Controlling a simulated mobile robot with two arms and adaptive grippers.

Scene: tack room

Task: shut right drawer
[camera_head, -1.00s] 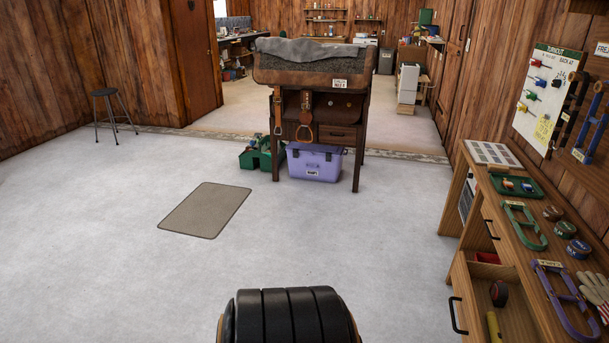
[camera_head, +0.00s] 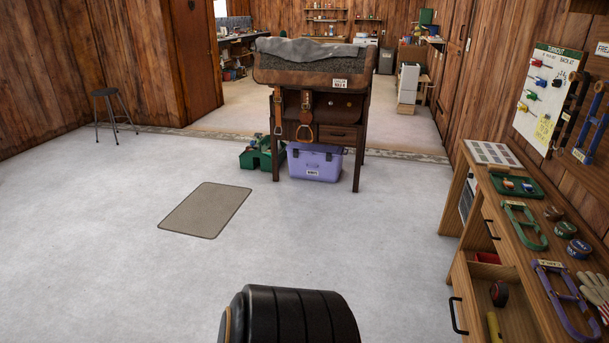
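A wooden workbench (camera_head: 513,254) stands along the right wall. Its near drawer (camera_head: 459,277) is pulled open, with a black handle (camera_head: 457,316) on its front. Inside the open drawer are a red item (camera_head: 487,258), a dark round tool (camera_head: 499,293) and a yellow-handled tool (camera_head: 494,327). Farther along the bench front is another black handle (camera_head: 491,230), on a drawer that looks shut. The near end of the open drawer is cut off by the picture's bottom edge. Neither of my grippers is in view.
A saddle stand (camera_head: 357,150) with a purple box (camera_head: 316,163) below it stands in the middle. A green tote (camera_head: 251,159) is beside it. A brown mat (camera_head: 206,210) lies on the floor, and a stool (camera_head: 106,95) stands at left.

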